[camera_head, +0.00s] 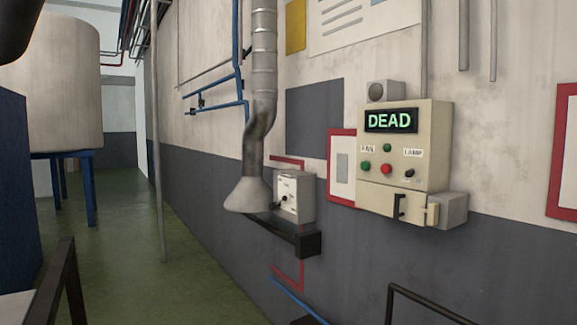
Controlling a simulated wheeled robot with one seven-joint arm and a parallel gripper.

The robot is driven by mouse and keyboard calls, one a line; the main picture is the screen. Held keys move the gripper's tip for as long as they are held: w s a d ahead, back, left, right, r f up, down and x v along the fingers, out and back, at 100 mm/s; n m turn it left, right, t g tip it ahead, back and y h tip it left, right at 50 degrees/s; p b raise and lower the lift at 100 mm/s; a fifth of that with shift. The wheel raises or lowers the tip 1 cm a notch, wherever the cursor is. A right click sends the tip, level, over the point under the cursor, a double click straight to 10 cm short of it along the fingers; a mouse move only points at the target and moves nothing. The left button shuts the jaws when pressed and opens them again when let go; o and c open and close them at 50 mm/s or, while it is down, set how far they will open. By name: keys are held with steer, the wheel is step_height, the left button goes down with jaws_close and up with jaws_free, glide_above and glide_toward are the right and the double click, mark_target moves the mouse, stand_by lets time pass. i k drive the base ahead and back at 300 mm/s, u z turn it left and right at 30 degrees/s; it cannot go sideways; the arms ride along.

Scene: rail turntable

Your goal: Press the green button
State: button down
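A beige control box (430,160) is mounted on the wall right of centre. Its display (390,120) reads "DEAD" in green letters. Below it, a green round button or lamp (365,164) sits at the left, next to a red one (386,169). A second green round one (387,147) sits a little higher. I cannot tell which of the green ones is a button and which a lamp. A small black switch (409,173) is at the right. My gripper is not in view.
A grey switch box (296,196) and a metal duct with a flared hood (248,195) are left of the control box. Dark rails (425,304) stand at the bottom. A large tank (52,85) stands far left. Green floor (190,280) is open between tank and wall.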

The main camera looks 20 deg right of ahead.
mark_target(365, 165)
steer(key=u, duration=0.45)
steer(key=i, duration=1.7)
steer(key=z, duration=0.9)
steer(key=i, duration=0.6)
steer(key=z, duration=0.55)
